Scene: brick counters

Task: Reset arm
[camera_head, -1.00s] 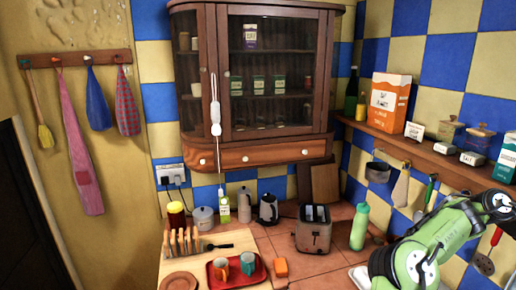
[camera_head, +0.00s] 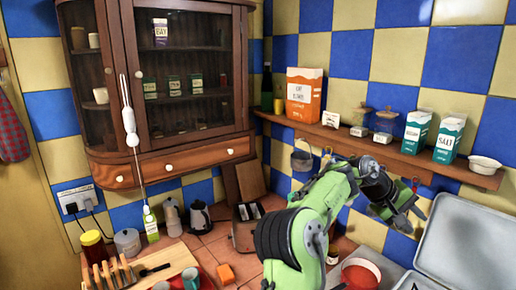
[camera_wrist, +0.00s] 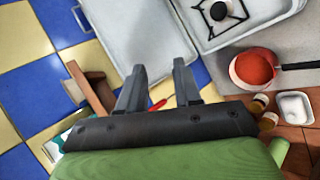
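My green arm rises over the right part of the counter in the head view. My gripper (camera_head: 402,210) is at its end, near the wall below the shelf.
A wooden shelf (camera_head: 340,137) with boxes and jars runs along the tiled wall close to my arm. A pan with red contents (camera_wrist: 255,68) stands by a stove (camera_wrist: 222,12). A glass cabinet (camera_head: 180,80) hangs at left. A toaster (camera_head: 245,232) sits on the counter.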

